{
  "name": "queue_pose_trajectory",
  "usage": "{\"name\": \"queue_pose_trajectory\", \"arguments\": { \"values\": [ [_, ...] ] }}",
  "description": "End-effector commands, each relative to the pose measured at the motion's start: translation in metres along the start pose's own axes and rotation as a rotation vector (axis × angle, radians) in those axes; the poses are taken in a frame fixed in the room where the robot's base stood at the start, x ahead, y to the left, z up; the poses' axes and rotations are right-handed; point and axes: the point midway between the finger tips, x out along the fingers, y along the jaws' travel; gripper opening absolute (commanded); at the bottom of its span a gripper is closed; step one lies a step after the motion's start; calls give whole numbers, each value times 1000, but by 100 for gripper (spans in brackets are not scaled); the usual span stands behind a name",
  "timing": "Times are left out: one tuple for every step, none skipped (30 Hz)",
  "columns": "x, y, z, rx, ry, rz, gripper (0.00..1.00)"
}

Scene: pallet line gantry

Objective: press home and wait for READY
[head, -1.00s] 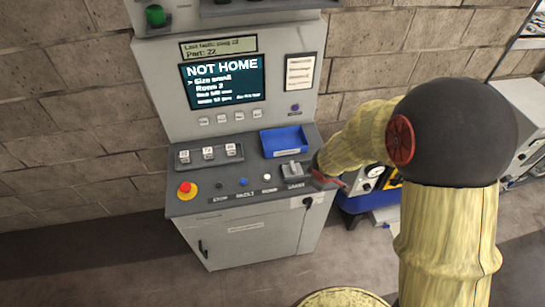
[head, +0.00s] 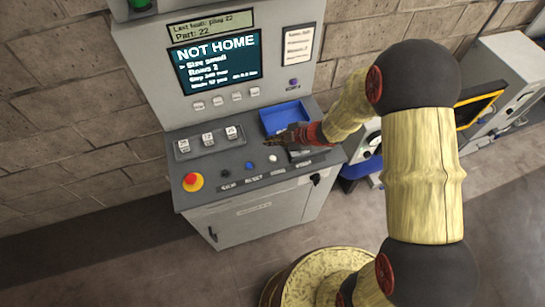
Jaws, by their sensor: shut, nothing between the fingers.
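The control console's screen (head: 217,60) reads "NOT HOME" in large letters, with smaller lines below. On the sloped panel is a row with a black button (head: 225,173), a blue button (head: 249,166) and a white button (head: 273,158). Small labels lie in front of them; I cannot read them all surely, and the one by the white button is blurred. My gripper (head: 270,142) is shut and empty. It reaches in from the right, and its tip appears just behind the white button in the picture, seemingly above the panel. Its height is unclear.
A red emergency button (head: 192,180) on a yellow base is at the panel's left. A blue tray (head: 285,117) lies behind my gripper. Three white-topped switches (head: 208,138) stand at the left. Small keys (head: 218,100) line the screen's lower edge.

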Motion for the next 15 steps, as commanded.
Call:
{"name": "queue_pose_trajectory", "arguments": {
  "values": [
    [0,0,0,0,-1,0,0],
    [0,0,0,1,-1,0,0],
    [0,0,0,1,-1,0,0],
    [0,0,0,1,-1,0,0],
    [0,0,1,1,-1,0,0],
    [1,-1,1,1,-1,1,0],
    [2,-1,2,1,-2,1,0],
    [3,-2,2,1,-2,1,0],
    [4,-3,4,1,-2,1,0],
    [5,-4,4,1,-2,1,0],
    [7,-5,6,1,-2,1,0],
    [9,-6,7,1,-2,1,0],
    [11,-8,8,1,-2,1,0],
    [13,-9,10,1,-2,1,0],
    [16,-11,12,1,-2,1,0]
  ]
}}
